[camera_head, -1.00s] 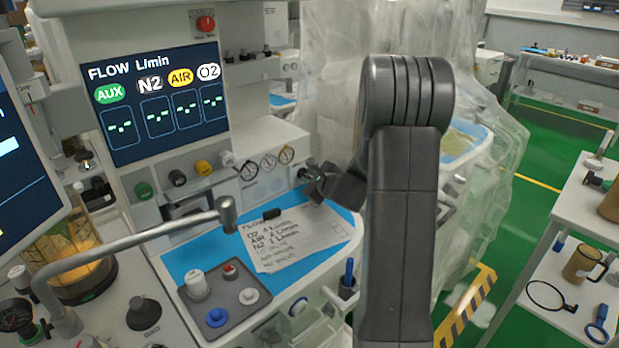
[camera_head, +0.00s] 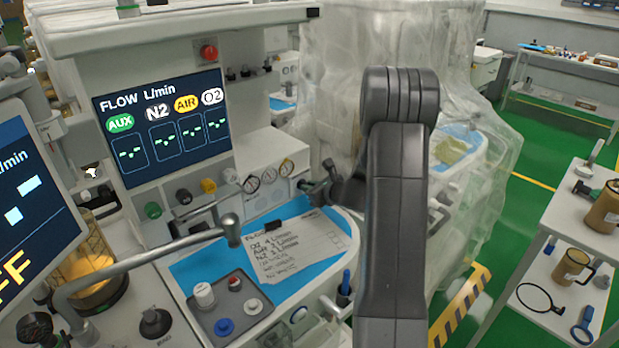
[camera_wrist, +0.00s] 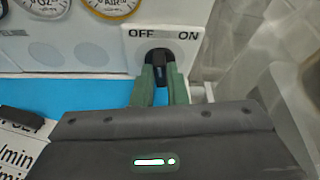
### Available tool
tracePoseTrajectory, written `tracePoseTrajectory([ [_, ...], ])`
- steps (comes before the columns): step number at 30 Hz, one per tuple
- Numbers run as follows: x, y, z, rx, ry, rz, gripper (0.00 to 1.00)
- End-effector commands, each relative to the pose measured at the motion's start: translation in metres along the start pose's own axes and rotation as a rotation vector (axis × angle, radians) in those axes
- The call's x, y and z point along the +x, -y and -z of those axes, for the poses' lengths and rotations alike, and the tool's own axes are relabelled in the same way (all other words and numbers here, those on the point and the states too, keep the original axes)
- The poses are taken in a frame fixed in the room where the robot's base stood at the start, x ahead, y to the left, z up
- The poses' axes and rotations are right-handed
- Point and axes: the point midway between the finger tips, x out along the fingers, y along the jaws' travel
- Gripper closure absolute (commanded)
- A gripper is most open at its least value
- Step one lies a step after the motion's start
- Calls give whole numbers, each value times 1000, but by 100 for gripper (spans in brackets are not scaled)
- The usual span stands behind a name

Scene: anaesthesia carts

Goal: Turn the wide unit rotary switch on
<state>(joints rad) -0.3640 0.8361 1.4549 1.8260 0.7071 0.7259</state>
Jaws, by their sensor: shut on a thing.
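The rotary switch (camera_wrist: 159,57) is a black knob on a white plate (camera_wrist: 135,53) marked OFF at left and ON at right, seen in the wrist view. The knob stands roughly upright between the two words; its exact setting is hard to tell. My gripper (camera_wrist: 160,84) has its green fingers shut on the knob from both sides. In the head view my gripper (camera_head: 322,192) is at the right front of the wide unit (camera_head: 265,150), beside the gauges, and the switch is too small and covered to make out there.
Gauges (camera_head: 268,175) sit just left of my gripper. A blue work surface (camera_head: 205,262) with a written sheet (camera_head: 295,245) lies below it. A bent metal arm (camera_head: 150,257) crosses the front left. Plastic sheeting (camera_head: 350,60) hangs at right. A left screen (camera_head: 35,200) shows yellow letters "FF".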

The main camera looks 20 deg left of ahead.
Motion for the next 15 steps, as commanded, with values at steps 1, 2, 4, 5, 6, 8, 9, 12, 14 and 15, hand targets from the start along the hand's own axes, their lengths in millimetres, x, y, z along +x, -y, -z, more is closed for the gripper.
tracePoseTrajectory([
  [1, -2, 2, -5, 40, -2, -17, 100],
  [2, -2, 3, -5, 67, -2, -28, 100],
  [4, -2, 4, -4, 129, -2, -54, 100],
  [5, -2, 4, -4, 155, -1, -64, 100],
  [6, -2, 5, -4, 189, -2, -79, 100],
  [8, -2, 6, -3, 243, -1, -101, 100],
  [9, -1, 7, -3, 276, -1, -114, 100],
  [12, -1, 8, -2, 361, -1, -150, 100],
  [14, 0, 8, 0, 410, -1, -170, 100],
  [15, 0, 8, 0, 441, 0, -184, 100],
])
